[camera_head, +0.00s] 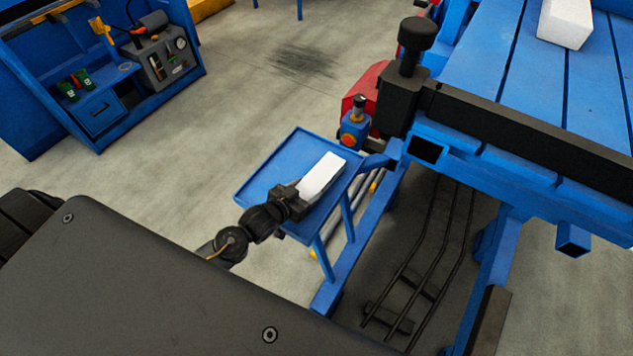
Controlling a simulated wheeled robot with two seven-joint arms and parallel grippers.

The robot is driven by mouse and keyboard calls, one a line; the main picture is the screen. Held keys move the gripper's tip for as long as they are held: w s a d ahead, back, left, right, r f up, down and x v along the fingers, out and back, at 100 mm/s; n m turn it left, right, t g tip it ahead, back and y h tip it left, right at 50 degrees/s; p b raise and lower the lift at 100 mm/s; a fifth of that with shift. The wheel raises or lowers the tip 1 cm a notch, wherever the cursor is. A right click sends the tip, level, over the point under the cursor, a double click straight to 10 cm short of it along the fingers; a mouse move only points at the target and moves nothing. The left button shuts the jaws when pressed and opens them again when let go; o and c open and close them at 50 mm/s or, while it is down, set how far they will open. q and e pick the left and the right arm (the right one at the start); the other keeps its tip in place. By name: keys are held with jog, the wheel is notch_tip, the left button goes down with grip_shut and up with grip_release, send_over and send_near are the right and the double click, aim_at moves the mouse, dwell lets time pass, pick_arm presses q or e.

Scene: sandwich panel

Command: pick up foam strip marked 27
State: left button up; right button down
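A white foam strip (323,175) shows at the blue side tray, its long side running from the gripper toward the back right. No mark can be read on it from here. My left gripper (299,196) is at the near end of this strip, over the tray's front edge. The fingers meet or overlap the strip's near end, but they are too small and dark to tell whether they are closed on it. I cannot tell whether the strip rests on the tray or is slightly above it. My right gripper is not in view.
The blue tray (262,178) is otherwise bare. A blue slatted table (490,75) with a dark rail (530,128) stands to the right, bearing another white block (566,22). A black knob (417,34) rises beside the tray. A blue cabinet (140,95) stands at the back left.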

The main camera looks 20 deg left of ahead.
pick_arm(q)
jog(key=c, duration=0.4)
jog(key=shift+r, duration=0.1)
jog(key=shift+r, duration=0.6)
jog(key=s+d+r, duration=0.2)
jog(key=d+r, duration=0.2)
jog(key=s+d+r+b, duration=0.1)
jog(key=s+d+r, duration=0.1)
jog(key=d+r, duration=0.1)
jog(key=s+d+r+b, duration=0.1)
jog(key=s+d+r, duration=0.1)
jog(key=d+r, duration=0.2)
jog(key=shift+d+r, duration=0.35)
jog(key=shift+d, duration=0.55)
